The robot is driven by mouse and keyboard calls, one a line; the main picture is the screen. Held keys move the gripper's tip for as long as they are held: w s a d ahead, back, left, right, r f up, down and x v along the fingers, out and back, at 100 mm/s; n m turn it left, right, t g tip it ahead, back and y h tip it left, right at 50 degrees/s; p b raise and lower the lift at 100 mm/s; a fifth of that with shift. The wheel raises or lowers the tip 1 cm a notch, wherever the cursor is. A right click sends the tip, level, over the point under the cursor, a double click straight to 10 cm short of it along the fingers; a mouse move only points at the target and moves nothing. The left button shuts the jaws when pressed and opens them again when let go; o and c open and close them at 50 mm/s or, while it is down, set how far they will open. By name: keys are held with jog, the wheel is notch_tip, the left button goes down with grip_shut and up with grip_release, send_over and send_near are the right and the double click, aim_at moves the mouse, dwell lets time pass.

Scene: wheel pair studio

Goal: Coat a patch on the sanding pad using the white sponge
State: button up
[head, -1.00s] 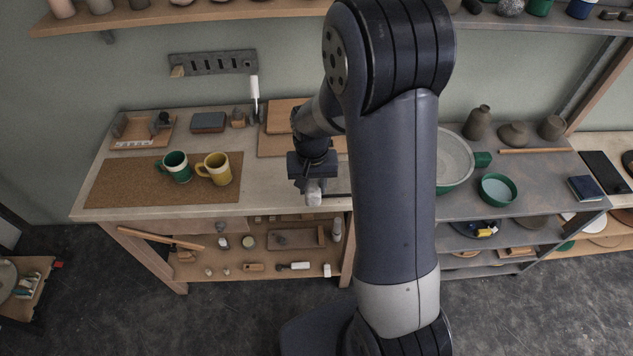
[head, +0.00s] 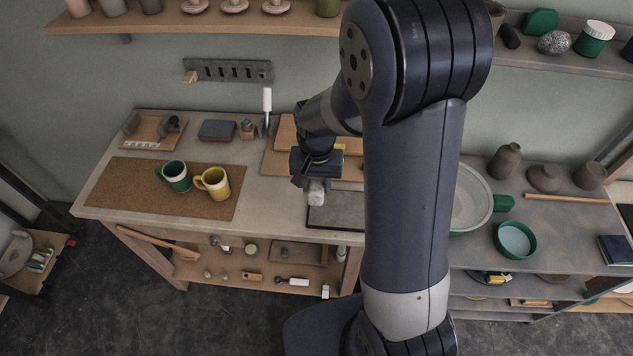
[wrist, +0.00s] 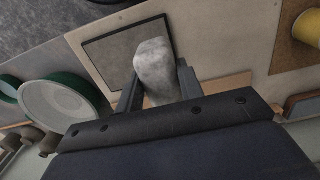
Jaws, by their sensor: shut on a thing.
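The white sponge (head: 316,192) is a pale, rounded, mottled block. My gripper (head: 316,181) is shut on it and points down over the bench. In the wrist view the sponge (wrist: 154,68) sits between the two dark fingers of my gripper (wrist: 156,84). The sanding pad (head: 345,213) looks like a flat grey rectangle with a dark border, on the bench just below and right of the sponge. It also shows in the wrist view (wrist: 108,62), partly hidden behind the sponge and a finger. The sponge seems above the pad; I cannot tell whether they touch.
A green mug (head: 178,178) and a yellow mug (head: 214,182) stand on a cork mat (head: 120,190) to the left. Wooden boards (head: 283,150) lie behind my gripper. A green-rimmed sieve or basin (head: 470,200) and a green bowl (head: 514,239) are to the right.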

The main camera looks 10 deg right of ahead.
notch_tip(320, 180, down, 7)
jog(key=b, duration=0.5)
jog(key=shift+f+b, duration=0.2)
jog(key=shift+b, duration=0.2)
jog(key=s+d, duration=0.1)
jog(key=d, duration=0.3)
jog(key=s+d, duration=0.1)
jog(key=d, duration=0.2)
jog(key=s+d, duration=0.1)
jog(key=d, duration=0.3)
jog(key=shift+s+d+r, duration=0.35)
jog(key=shift+s, duration=0.05)
jog(key=shift+a, duration=0.15)
jog(key=shift+w+a, duration=0.3)
jog(key=shift+a, duration=0.65)
jog(key=shift+w+a, duration=0.35)
jog(key=shift+a, duration=0.55)
jog(key=shift+w+a, duration=0.3)
jog(key=shift+a, duration=0.65)
jog(key=shift+f+b, duration=0.5)
jog(key=shift+f, duration=0.05)
jog(key=shift+w+a+f, duration=0.1)
jog(key=shift+w+a, duration=0.1)
jog(key=shift+a, duration=0.5)
jog(key=shift+w+a+f, duration=0.1)
jog(key=shift+w+a, duration=0.1)
jog(key=shift+a, duration=0.5)
jog(key=shift+w+a, duration=0.2)
jog(key=shift+a, duration=0.5)
